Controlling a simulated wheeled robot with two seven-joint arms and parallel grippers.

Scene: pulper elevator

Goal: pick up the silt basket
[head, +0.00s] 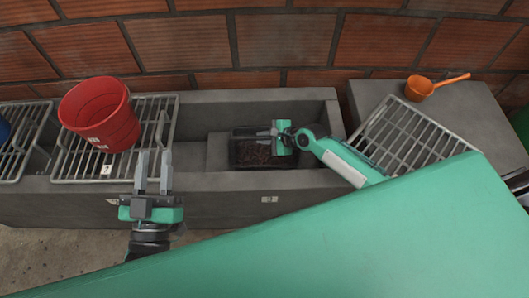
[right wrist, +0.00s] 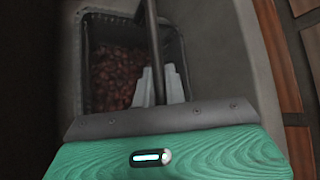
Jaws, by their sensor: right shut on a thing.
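The silt basket (head: 246,134) is a dark rectangular basket with reddish-brown lumps in it. It sits inside the grey concrete trough in the head view, and its wall also shows in the right wrist view (right wrist: 90,42). My right gripper (head: 264,134) is over the basket, shut on its dark bar handle (right wrist: 154,45). The fingers in the right wrist view (right wrist: 157,85) stand on both sides of the bar. Whether the basket touches the trough floor I cannot tell. My left gripper (head: 153,170) is open and empty in front of the trough's left part.
A red bucket (head: 100,115) stands on a metal grate (head: 155,130) at the left. Another grate (head: 405,140) lies right of the opening. An orange scoop (head: 419,89) rests on the ledge at the back right. A brick wall (head: 180,42) closes the back.

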